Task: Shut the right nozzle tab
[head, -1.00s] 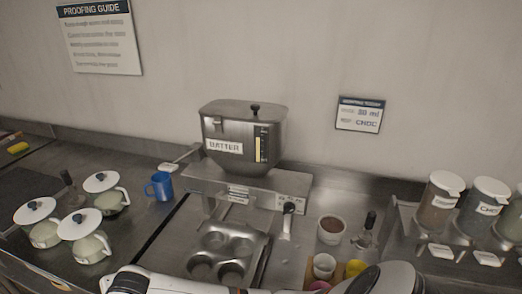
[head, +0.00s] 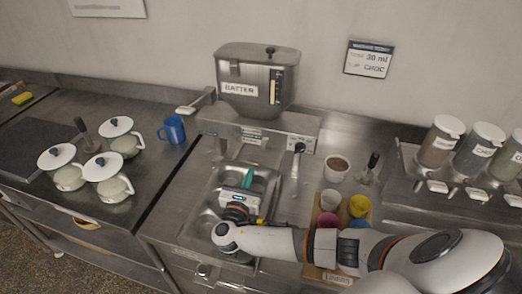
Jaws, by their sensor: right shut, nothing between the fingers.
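The batter dispenser (head: 257,85) is a steel hopper on a steel housing (head: 232,124) against the wall. A lever with a dark knob (head: 298,147) hangs at the housing's right end. I cannot make out the right nozzle tab; the underside of the housing is hard to see. My right gripper (head: 248,177) has a teal tip and is shut and empty. It shows over the muffin tin (head: 205,213), in front of and below the housing, with a gap in the picture between its tip and the housing. My left gripper is out of view.
A brown-filled cup (head: 337,166) and a board of coloured cups (head: 329,201) stand right of the tin. Topping dispensers (head: 441,141) stand at far right. Lidded white pots (head: 117,137) and a blue mug (head: 173,129) are on the left counter.

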